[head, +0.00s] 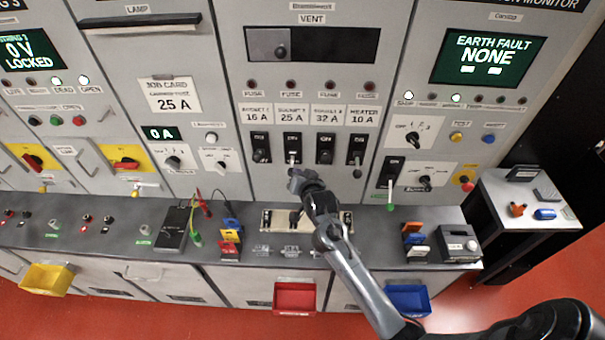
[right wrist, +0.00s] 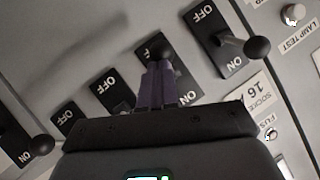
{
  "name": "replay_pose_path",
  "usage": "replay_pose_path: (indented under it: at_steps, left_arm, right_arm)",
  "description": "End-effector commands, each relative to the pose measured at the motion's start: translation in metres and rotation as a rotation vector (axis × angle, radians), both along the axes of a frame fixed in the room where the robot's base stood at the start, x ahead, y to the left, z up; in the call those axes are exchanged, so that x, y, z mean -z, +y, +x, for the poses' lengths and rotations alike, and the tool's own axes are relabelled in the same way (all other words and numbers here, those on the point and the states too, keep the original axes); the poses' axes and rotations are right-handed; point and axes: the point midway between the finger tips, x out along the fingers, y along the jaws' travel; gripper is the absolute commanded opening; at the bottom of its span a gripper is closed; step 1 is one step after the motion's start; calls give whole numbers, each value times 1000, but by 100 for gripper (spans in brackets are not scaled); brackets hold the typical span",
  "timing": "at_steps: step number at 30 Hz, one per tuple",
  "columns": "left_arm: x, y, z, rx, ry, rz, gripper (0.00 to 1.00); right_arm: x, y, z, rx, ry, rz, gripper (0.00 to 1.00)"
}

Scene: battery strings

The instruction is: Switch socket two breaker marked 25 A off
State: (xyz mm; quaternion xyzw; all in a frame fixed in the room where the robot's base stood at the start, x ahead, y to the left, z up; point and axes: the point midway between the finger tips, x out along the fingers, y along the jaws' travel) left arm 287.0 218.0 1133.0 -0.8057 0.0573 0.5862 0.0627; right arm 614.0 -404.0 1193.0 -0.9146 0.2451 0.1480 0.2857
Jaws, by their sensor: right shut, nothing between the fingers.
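The socket two breaker (head: 292,145) is a black plate under the 25 A card (head: 291,116), second from left in the row. My right gripper (head: 296,178) is shut and empty at the lower end of this breaker. In the right wrist view the closed fingers (right wrist: 157,84) lie over the breaker plate (right wrist: 181,80), between its OFF and ON words. A dark round knob (right wrist: 157,48) shows right at the fingertips. I cannot tell whether they touch it. The lever's position is mostly hidden by the fingers. My left gripper is not in view.
The 16 A breaker (head: 260,147) is close on the left, its knob (right wrist: 257,47) sticking out. The 32 A breaker (head: 325,148) and heater breaker (head: 357,148) are on the right. Below is the grey desk (head: 330,245) with a red bin (head: 294,298).

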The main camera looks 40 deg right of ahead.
Motion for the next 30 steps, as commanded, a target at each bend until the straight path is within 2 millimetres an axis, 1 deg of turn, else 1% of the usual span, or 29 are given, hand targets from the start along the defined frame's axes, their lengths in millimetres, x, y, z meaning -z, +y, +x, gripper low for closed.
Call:
replay_pose_path:
  at_steps: [16,20,22,28,29,30]
  left_arm:
    - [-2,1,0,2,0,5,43]
    - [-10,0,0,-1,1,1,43]
    - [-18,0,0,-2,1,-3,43]
    - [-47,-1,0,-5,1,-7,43]
    - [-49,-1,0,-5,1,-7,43]
    - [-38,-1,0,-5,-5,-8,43]
  right_arm:
    - [-2,1,0,-2,0,0,0]
    - [-9,2,-2,-4,0,1,0]
    - [-15,2,-3,-6,2,0,0]
    - [-40,6,-9,-16,1,1,0]
    - [-42,7,-11,-17,1,0,0]
    - [-33,11,-20,-17,1,1,0]
